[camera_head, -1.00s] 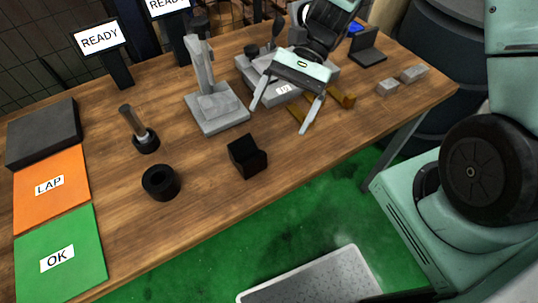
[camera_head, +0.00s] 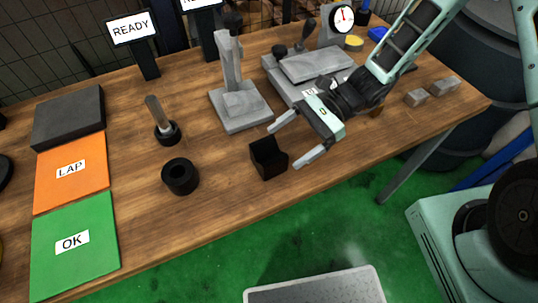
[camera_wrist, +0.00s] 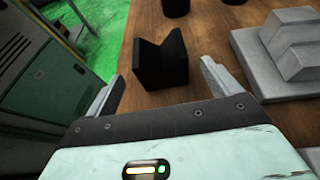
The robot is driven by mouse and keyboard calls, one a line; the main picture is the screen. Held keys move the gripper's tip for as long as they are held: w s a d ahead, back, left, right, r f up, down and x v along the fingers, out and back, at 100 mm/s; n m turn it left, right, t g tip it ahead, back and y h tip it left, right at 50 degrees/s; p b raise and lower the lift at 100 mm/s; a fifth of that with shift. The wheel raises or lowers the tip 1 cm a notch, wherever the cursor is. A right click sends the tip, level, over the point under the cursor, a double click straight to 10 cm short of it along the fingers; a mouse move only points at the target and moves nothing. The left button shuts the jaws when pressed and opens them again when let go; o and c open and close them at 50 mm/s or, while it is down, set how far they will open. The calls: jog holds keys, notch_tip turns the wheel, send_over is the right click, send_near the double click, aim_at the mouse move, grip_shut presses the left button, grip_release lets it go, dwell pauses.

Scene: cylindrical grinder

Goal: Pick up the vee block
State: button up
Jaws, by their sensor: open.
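The vee block (camera_head: 268,158) is a small black block with a V-shaped notch on top. It stands on the wooden table near its front edge. My gripper (camera_head: 284,142) is open and empty, just to the right of the block in the head view, with its fingers pointing towards it. In the wrist view the vee block (camera_wrist: 161,65) stands ahead of and between the two open fingers of my gripper (camera_wrist: 158,84), its notch visible. The fingers appear apart from the block.
A grey stand (camera_head: 240,100) is behind the block, and a black ring (camera_head: 180,177) is to its left. A handled tool (camera_head: 165,125), an orange LAP mat (camera_head: 71,185) and a green OK mat (camera_head: 85,255) lie further left. A grey machine (camera_head: 315,66) stands behind my gripper.

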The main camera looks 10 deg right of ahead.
aim_at(266, 157)
jog(key=shift+p+x, duration=0.45)
jog(key=shift+x, duration=2.65)
jog(key=shift+w+r, duration=0.1)
grip_shut()
jog(key=shift+a+r, duration=0.1)
